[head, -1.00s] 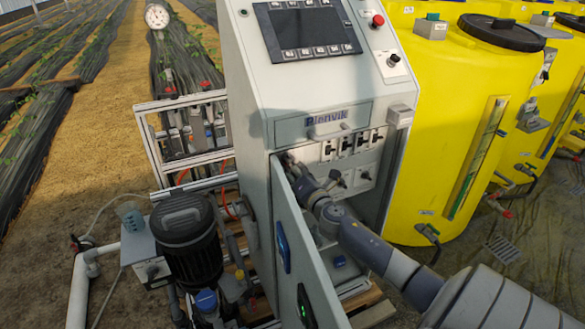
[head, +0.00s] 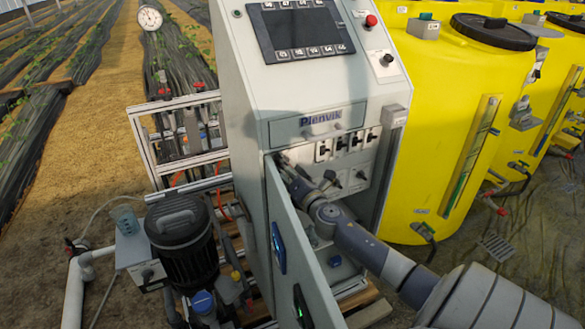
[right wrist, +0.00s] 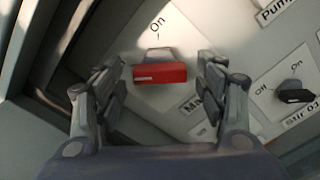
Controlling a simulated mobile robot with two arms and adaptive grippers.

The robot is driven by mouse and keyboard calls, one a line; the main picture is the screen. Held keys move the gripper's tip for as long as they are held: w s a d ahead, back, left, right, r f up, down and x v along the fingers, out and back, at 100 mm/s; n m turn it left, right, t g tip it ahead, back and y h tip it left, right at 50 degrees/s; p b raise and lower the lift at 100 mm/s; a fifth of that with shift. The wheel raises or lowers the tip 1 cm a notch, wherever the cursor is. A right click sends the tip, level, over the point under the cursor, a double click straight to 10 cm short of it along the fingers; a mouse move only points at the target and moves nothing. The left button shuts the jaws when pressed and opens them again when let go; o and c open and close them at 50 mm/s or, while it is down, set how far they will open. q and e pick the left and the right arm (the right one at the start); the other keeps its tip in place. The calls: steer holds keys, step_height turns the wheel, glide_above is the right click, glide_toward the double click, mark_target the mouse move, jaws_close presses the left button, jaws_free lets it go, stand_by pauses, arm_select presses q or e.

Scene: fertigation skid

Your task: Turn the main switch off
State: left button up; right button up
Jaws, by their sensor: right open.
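The main switch (right wrist: 160,72) shows in the right wrist view as a red handle on a grey mount, with "On" printed above it. A label beginning with "M" beside it is partly hidden by a finger. My right gripper (right wrist: 160,88) is open, with one finger on each side of the red handle and visible gaps between. In the head view my right gripper (head: 287,165) reaches into the grey control cabinet (head: 245,100), behind its open door (head: 300,255). The red handle is hidden there. My left gripper is not in view.
A smaller black knob (right wrist: 293,92), marked Off and On, sits right of the switch. Black switches (head: 340,143) line the cabinet front above my arm. The open door stands close at my arm's left. Yellow tanks (head: 450,110) stand to the right, a black pump (head: 182,240) to the left.

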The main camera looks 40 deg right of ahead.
steer(key=v, duration=1.2)
stand_by(0.5)
